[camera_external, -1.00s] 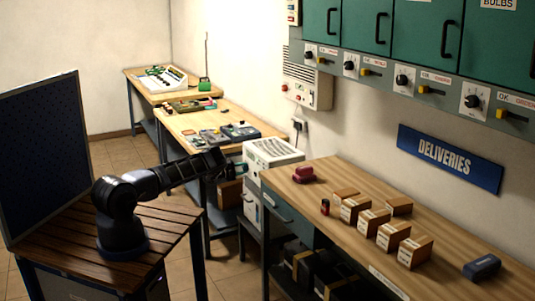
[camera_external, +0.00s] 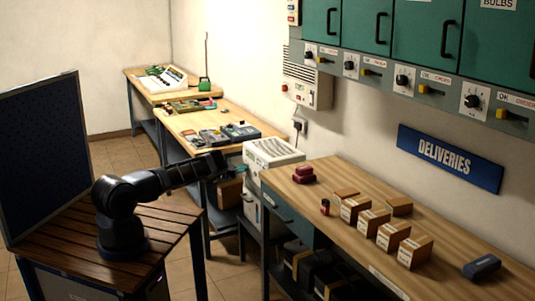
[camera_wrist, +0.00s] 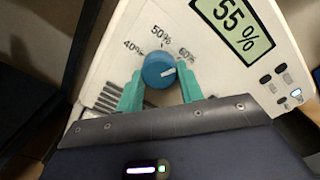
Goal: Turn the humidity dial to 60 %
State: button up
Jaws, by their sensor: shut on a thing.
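The humidity dial (camera_wrist: 157,71) is a round blue knob with a white pointer mark, on a pale panel printed 40 %, 50 % and 60 %. In the wrist view its mark points right and slightly up, on the 60 % label's side. The display (camera_wrist: 234,25) reads 55 %. My gripper (camera_wrist: 160,87) has its teal fingers on either side of the dial, shut on it. In the external view my gripper (camera_external: 237,171) is at the left side of the white unit (camera_external: 272,153); the dial is not clear there.
A workbench (camera_external: 330,205) with small boxes and a red item stands right of the white unit. Another bench (camera_external: 190,125) with trays is behind my gripper. A dark panel (camera_external: 45,155) stands left of my base.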

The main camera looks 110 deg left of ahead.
jog(key=shift+s+f+m, duration=0.1)
jog(key=shift+m, duration=0.2)
jog(key=o, duration=1)
jog(key=v, duration=1)
jog(key=shift+s+d, duration=0.25)
